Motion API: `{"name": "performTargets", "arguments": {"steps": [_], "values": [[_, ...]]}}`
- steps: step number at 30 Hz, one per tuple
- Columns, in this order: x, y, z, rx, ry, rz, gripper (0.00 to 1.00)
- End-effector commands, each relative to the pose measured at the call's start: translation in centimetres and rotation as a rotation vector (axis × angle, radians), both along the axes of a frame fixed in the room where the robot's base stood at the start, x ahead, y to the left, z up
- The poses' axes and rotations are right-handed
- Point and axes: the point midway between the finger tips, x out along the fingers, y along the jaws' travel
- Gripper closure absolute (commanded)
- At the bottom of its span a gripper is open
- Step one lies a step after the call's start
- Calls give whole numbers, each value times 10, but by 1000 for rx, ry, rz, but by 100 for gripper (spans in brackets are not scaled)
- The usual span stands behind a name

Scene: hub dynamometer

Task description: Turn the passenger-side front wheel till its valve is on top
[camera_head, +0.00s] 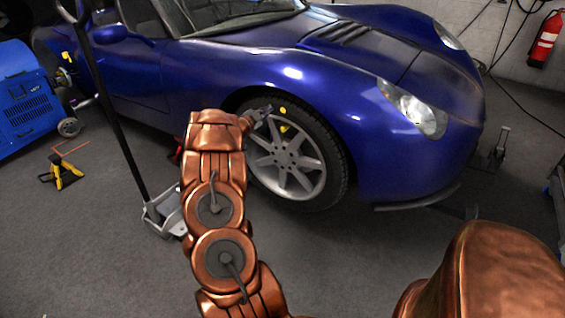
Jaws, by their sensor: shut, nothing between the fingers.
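The front wheel (287,161) of the blue car (310,70) has silver spokes and a dark tyre, and it faces me. I cannot tell from here whether either is the valve. My gripper (267,112) is shut and looks empty, at the wheel's upper left, just left of the yellow spots. Whether it touches the tyre cannot be told. My wrist hides part of the wheel's left edge.
A floor jack (165,214) with a long dark handle stands left of my arm. A yellow stand (62,171) is on the floor farther left, near a blue machine (25,105). A red extinguisher (544,40) hangs at the back right. Floor before the wheel is clear.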

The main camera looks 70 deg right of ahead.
Motion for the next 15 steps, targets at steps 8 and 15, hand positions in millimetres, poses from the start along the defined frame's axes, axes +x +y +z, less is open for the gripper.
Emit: {"name": "performTargets", "arguments": {"steps": [8, 15], "values": [[1, 0, 0, 1, 0, 1, 100], [8, -6, 1, -2, -3, -1, 100]]}}
